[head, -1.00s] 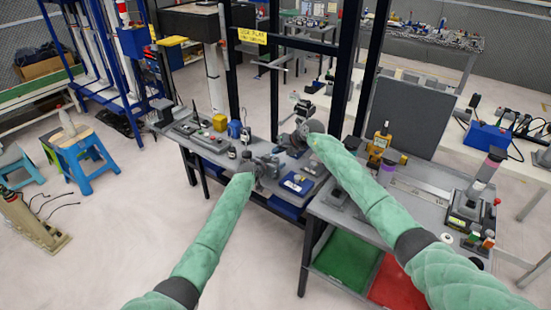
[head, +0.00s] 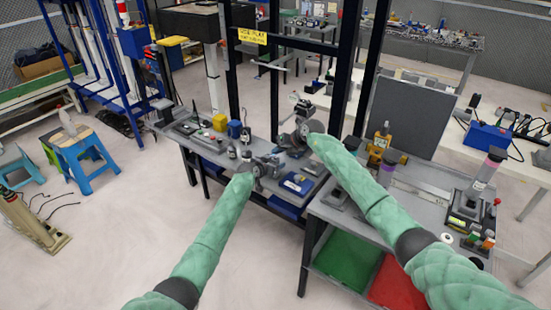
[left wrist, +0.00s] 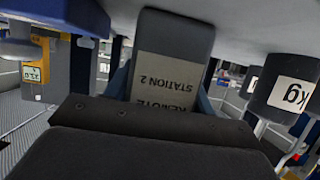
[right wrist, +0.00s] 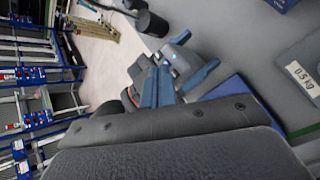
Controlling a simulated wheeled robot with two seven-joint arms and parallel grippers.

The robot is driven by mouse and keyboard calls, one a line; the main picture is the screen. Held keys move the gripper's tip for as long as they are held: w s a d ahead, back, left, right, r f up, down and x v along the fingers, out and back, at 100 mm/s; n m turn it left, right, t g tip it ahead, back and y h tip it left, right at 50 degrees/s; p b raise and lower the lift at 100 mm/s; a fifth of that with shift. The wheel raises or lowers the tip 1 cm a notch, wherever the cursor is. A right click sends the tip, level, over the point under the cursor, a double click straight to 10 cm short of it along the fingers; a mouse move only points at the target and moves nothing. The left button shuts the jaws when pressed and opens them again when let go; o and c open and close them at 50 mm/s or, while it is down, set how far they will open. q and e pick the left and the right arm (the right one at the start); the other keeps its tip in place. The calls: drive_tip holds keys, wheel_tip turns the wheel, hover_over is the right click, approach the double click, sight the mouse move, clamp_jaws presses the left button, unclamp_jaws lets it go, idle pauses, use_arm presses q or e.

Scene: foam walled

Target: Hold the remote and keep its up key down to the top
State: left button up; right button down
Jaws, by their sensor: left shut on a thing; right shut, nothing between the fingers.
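The remote is a dark grey handset with a pale label reading "REMOTE STATION 2". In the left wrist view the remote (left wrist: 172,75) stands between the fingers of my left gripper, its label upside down. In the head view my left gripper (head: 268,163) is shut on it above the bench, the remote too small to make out. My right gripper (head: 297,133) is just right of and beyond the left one. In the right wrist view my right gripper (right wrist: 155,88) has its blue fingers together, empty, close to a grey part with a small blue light. The up key cannot be told apart.
The grey bench (head: 200,143) holds a yellow block (head: 220,123) and small parts. A weight marked 0.5 kg (right wrist: 303,77) lies at the right wrist view's right. A black upright frame with a yellow sign (head: 252,36) stands behind. A side table (head: 425,205) is at right.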

drive_tip(key=shift+f, duration=0.2)
idle(0.6)
drive_tip(key=shift+f, duration=0.15)
drive_tip(key=shift+f, duration=0.3)
idle(1.8)
idle(3.4)
drive_tip(key=shift+r, duration=0.7)
drive_tip(key=shift+r, duration=0.15)
drive_tip(key=shift+r, duration=2.4)
